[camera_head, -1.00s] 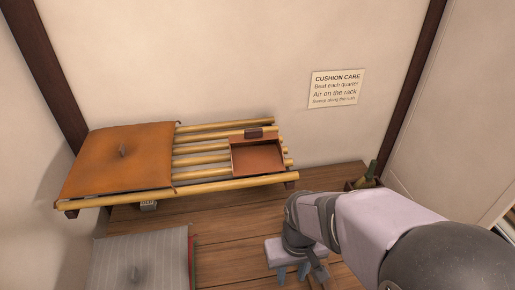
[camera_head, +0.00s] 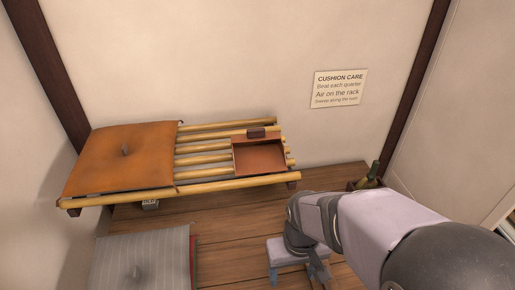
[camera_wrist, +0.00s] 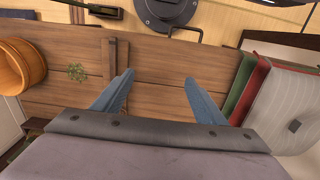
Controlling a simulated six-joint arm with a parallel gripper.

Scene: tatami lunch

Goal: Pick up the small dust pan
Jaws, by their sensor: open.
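The small dust pan (camera_head: 258,158) is a shallow reddish-brown tray with a dark handle block (camera_head: 256,133) at its back edge. It lies on the right end of the bamboo rack (camera_head: 225,186). My gripper (camera_head: 293,275) is in front of and below the rack's right end, apart from the pan, over the wooden floor. In the wrist view its two blue fingers (camera_wrist: 158,85) are spread wide with nothing between them. The dust pan is not seen in the wrist view.
An orange cushion (camera_head: 122,162) covers the rack's left part. A grey striped cushion (camera_head: 142,262) lies at lower left, with red and green ones beside it. A bottle (camera_head: 373,172) stands right of the rack. The wrist view shows a wooden tub (camera_wrist: 22,65) and a green sprig (camera_wrist: 76,72).

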